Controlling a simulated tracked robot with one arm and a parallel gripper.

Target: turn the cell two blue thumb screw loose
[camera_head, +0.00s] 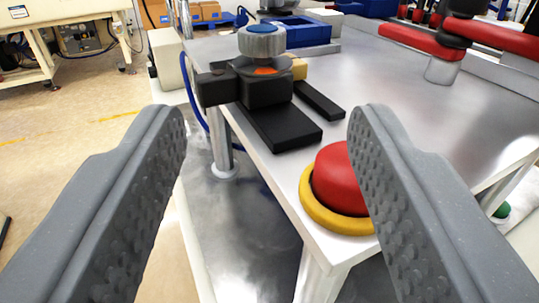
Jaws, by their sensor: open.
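A grey knurled knob with a blue top (262,40) stands upright on a black clamp block (263,84) at the near left corner region of the metal table. It looks like the blue thumb screw. An orange mark shows on the block just under the knob. My gripper (268,115) is open, with its two grey dimpled fingers wide apart at the left and right. Nothing is between the fingertips at their depth; the knob lies farther ahead, seen between them and above. No cell number is readable.
A red push button with a yellow collar (335,185) sits on the near table corner, partly behind my right finger. Black bars lie by the block. A blue box (303,33) stands behind the knob. A red and black arm (440,40) is at the back right. The middle tabletop (400,90) is clear.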

